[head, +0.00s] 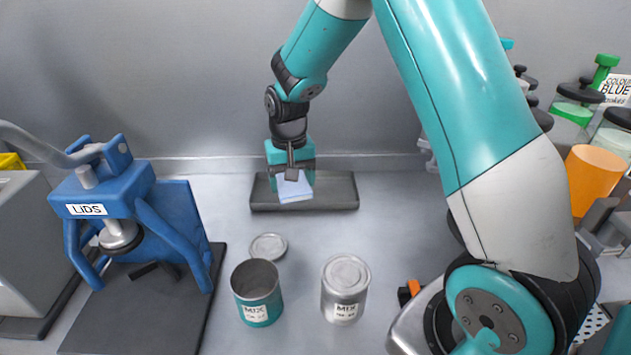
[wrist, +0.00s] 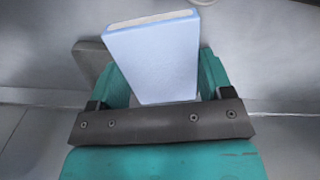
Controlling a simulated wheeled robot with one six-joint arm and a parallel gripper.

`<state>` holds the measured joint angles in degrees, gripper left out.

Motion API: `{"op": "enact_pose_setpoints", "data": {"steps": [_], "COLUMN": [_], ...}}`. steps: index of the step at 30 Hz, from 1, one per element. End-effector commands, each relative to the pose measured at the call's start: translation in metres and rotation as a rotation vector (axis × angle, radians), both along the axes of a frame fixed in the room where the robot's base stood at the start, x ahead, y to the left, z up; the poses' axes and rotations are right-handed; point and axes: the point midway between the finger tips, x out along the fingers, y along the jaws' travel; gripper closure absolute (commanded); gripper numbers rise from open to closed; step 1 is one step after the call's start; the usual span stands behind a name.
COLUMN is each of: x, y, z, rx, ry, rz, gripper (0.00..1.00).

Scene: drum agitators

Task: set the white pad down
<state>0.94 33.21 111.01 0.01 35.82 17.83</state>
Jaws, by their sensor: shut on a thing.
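The white pad (head: 296,188) is a pale, bluish-white block. It is held between the jaws of my gripper (head: 292,178) and tilted in the head view. In the wrist view the pad (wrist: 153,60) stands out between the two teal fingers (wrist: 160,84). Behind and below it in the head view is a dark grey tray (head: 335,193) near the back wall. I cannot tell whether the pad touches the tray.
An open teal can (head: 257,297) labelled MIX, a closed MIX can (head: 345,290) and a loose lid (head: 268,247) stand in front. A blue LIDS press (head: 130,205) is at the left. Jars and an orange cup (head: 594,180) crowd the right.

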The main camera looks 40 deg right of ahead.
Motion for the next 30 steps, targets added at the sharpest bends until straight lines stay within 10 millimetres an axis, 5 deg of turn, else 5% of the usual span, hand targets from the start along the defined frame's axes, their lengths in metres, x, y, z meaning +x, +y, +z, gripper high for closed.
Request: {"op": "enact_pose_setpoints", "data": {"steps": [7, 12, 16, 20, 30], "x": [0.073, 0.097, 0.103, 0.103, 0.103], "y": [-0.059, -0.094, -0.104, -0.104, -0.101], "z": [0.034, 0.06, 0.064, 0.042, -0.052], "rx": [-0.001, -0.001, 0.0, 0.001, 0.0], "ry": [-0.007, -0.004, 0.0, 0.006, 0.005], "rz": [-0.16, -0.245, -0.269, -0.27, -0.267], "gripper": [0.55, 0.55, 0.55, 0.55, 0.55]}}
